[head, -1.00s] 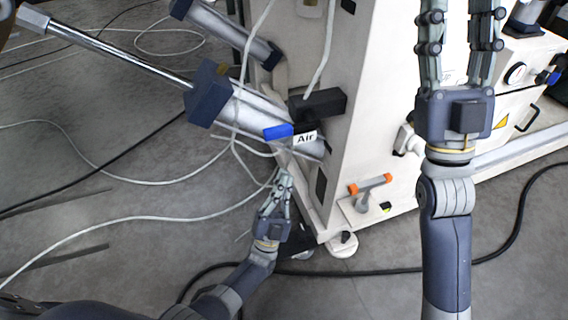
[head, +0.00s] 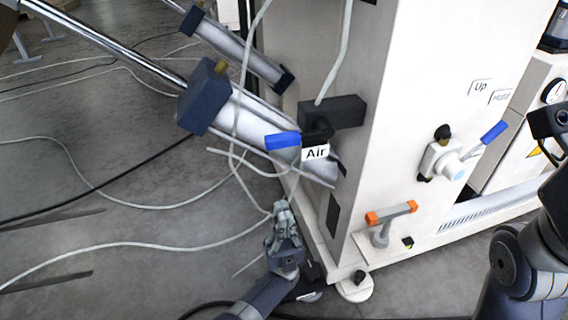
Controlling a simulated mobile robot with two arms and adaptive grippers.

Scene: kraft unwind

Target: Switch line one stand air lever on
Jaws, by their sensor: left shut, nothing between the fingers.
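The air lever (head: 283,141) has a blue handle that points left from a black valve body, with a white "Air" label (head: 315,153) just below and right of it. It sits on the side of the white machine stand (head: 370,80). My left gripper (head: 281,207) is below the lever, pointing up, shut and empty, apart from the lever. My right arm (head: 530,270) is at the lower right; its gripper is at or past the right edge, and its fingers cannot be made out.
Metal cylinders (head: 250,115) and loose pale hoses run left of the lever. Another blue-handled valve (head: 494,132) stands on the front face under the "Up" label (head: 481,87). An orange-ended T-handle (head: 391,213) is low on the stand. Open floor lies at left.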

